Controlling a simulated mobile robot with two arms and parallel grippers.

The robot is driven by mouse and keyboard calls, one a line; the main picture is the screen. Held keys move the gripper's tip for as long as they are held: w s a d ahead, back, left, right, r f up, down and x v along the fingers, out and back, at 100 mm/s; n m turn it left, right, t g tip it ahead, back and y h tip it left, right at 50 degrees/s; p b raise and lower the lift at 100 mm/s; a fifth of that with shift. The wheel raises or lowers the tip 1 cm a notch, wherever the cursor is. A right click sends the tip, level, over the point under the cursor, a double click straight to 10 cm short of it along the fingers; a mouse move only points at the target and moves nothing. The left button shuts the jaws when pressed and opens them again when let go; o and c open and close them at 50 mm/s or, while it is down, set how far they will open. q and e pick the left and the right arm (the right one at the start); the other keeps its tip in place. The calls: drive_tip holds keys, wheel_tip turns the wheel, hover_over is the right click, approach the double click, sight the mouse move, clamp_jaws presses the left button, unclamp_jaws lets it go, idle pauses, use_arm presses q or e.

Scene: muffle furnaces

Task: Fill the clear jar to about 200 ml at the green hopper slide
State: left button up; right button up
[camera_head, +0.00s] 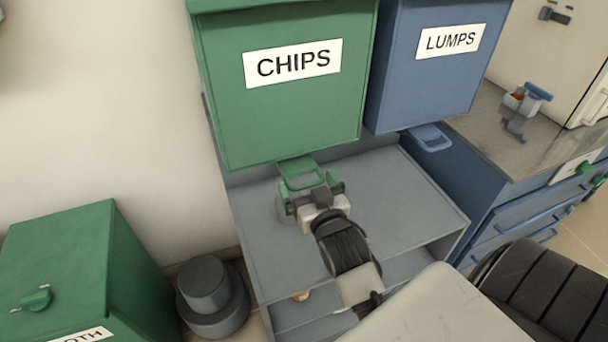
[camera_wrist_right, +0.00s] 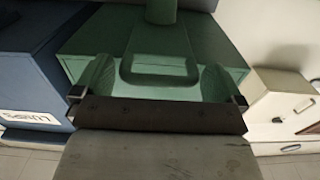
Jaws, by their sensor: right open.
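The green hopper (camera_head: 285,115), labelled CHIPS, hangs on the wall, and its green slide (camera_head: 300,172) with a looped handle sticks out at the bottom. My right gripper (camera_head: 310,186) is open at this handle. In the right wrist view the slide handle (camera_wrist_right: 160,78) lies between the two spread fingers (camera_wrist_right: 158,84), with no clear grip on it. A pale, greyish shape (camera_head: 284,208) under the slide, left of my gripper, may be the clear jar. It is mostly hidden, and I cannot tell its level. My left gripper is not in view.
The grey shelf unit (camera_head: 400,195) stands below the hoppers, its right top clear. A blue LUMPS hopper (camera_head: 430,75) with its own slide handle (camera_head: 430,138) hangs to the right. A green box (camera_head: 65,265) and dark round weights (camera_head: 207,290) stand at left.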

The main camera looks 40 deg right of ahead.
drive_tip(key=shift+x, duration=1.45)
drive_tip(key=c, duration=0.7)
drive_tip(key=shift+s, duration=0.15)
drive_tip(key=shift+p+v, duration=0.75)
drive_tip(key=shift+v, duration=0.6)
idle(4.3)
